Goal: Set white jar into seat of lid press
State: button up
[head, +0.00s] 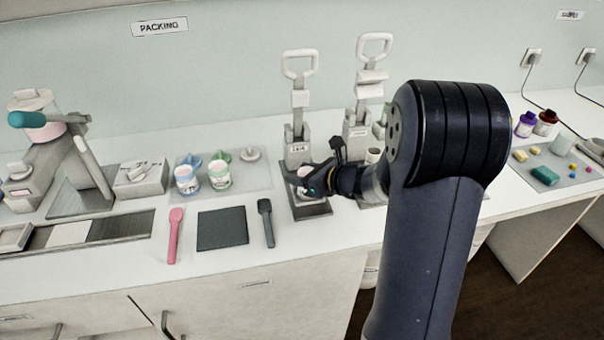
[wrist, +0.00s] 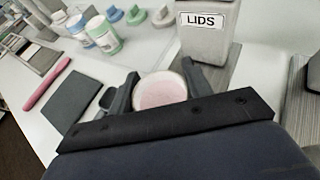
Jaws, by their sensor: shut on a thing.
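The white jar, open at the top with pink cream inside, shows between my fingers in the wrist view (wrist: 160,91). My gripper (head: 303,184) is shut on it, one finger on each side; in the wrist view the fingers (wrist: 160,88) frame its rim. The lid press (head: 298,149) stands behind the jar, its handle raised; its LIDS label shows in the wrist view (wrist: 202,30). The jar looks upright over the press's dark base plate (head: 315,210). The seat is hidden under jar and fingers, so I cannot tell whether the jar touches it.
A second press (head: 357,135) stands close to the right, partly behind my arm. To the left are two jars (head: 187,178) (head: 220,175) on a mat, a dark square pad (head: 222,228), a pink spatula (head: 174,235) and a dark spatula (head: 266,222).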

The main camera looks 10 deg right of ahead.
jog(key=shift+f+b, duration=0.2)
jog(key=shift+b, duration=0.1)
dwell(0.4)
jog(key=o, duration=1.1)
notch_tip(320, 180, up, 6)
jog(key=p, duration=0.4)
jog(key=shift+p, duration=0.3)
